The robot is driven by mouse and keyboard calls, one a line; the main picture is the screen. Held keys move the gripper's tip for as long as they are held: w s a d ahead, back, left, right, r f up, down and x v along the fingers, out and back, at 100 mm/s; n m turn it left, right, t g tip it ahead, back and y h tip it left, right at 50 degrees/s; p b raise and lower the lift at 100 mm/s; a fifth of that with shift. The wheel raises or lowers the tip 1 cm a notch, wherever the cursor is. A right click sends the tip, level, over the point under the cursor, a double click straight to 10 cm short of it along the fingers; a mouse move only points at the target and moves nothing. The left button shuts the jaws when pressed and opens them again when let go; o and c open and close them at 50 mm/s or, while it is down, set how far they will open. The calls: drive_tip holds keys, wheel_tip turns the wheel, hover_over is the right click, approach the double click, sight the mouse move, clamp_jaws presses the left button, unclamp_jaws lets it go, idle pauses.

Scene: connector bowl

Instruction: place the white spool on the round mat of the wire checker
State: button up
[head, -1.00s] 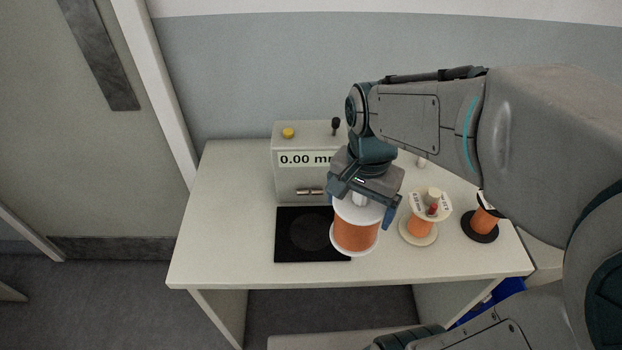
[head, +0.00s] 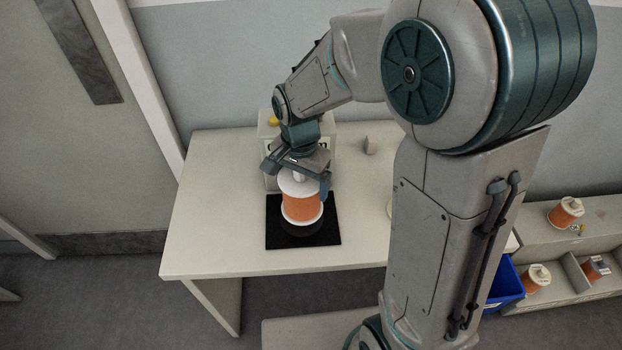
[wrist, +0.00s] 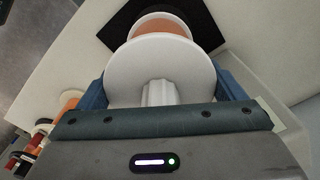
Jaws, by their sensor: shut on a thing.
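The white spool (head: 302,208), with white flanges and orange wire, is upright in my gripper (head: 298,181). My gripper is shut on it from above, with blue fingers on both sides of the top flange (wrist: 160,70) in the wrist view. The spool is over the black square pad (head: 330,237) in front of the wire checker (head: 268,130). The dark round mat (head: 301,229) shows just below the spool's lower flange. I cannot tell whether the spool touches it. My arm hides most of the checker's front and display.
The table (head: 215,210) is clear left of the pad. My arm hides much of the table's right side. At the far right, a shelf (head: 590,285) with compartments holds several orange spools, and a blue bin (head: 507,285) stands beside it.

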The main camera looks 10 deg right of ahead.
drive_tip(key=shift+w+a, duration=0.1)
drive_tip(key=shift+w, duration=0.05)
drive_tip(key=shift+f, duration=2.05)
drive_tip(key=shift+f, duration=0.1)
drive_tip(key=shift+f, duration=0.1)
drive_tip(key=o, duration=1.6)
